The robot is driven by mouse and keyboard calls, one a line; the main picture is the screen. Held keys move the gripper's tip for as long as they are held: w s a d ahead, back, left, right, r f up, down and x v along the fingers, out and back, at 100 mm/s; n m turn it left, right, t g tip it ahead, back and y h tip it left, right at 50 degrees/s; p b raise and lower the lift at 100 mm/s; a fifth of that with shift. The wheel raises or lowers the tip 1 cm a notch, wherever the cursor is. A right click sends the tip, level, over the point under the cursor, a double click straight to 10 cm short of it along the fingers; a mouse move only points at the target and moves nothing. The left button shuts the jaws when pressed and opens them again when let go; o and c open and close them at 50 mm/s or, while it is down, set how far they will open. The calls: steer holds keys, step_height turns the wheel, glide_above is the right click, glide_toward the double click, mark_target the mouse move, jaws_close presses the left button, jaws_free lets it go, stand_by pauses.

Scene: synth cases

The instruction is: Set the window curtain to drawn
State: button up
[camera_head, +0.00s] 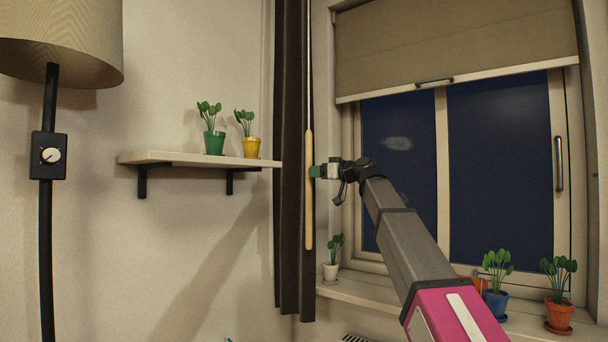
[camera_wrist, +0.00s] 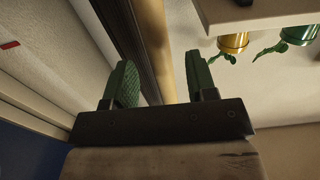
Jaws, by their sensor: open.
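The dark curtain (camera_head: 287,160) hangs bunched at the left side of the window (camera_head: 500,170), whose panes are uncovered by it. A light wooden draw rod (camera_head: 309,190) hangs upright along the curtain's right edge. My gripper (camera_head: 318,172) is at the rod's middle height, by its right side. In the wrist view my gripper (camera_wrist: 162,85) is open, with green pads apart. The wooden rod (camera_wrist: 155,45) shows between the two pads, nearer the right one, and the dark curtain (camera_wrist: 125,35) is beside it. I cannot tell whether a pad touches the rod.
A beige roller blind (camera_head: 450,45) covers the window's top part. A wall shelf (camera_head: 190,159) with two potted plants is left of the curtain. Several potted plants, including a white pot (camera_head: 331,271), stand on the sill (camera_head: 365,290). A lamp (camera_head: 60,45) stands far left.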

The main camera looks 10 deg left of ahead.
mark_target(304, 172)
steer(key=x, duration=0.6)
steer(key=shift+w+a, duration=0.15)
steer(key=shift+a, duration=0.05)
steer(key=shift+d, duration=0.1)
jaws_close()
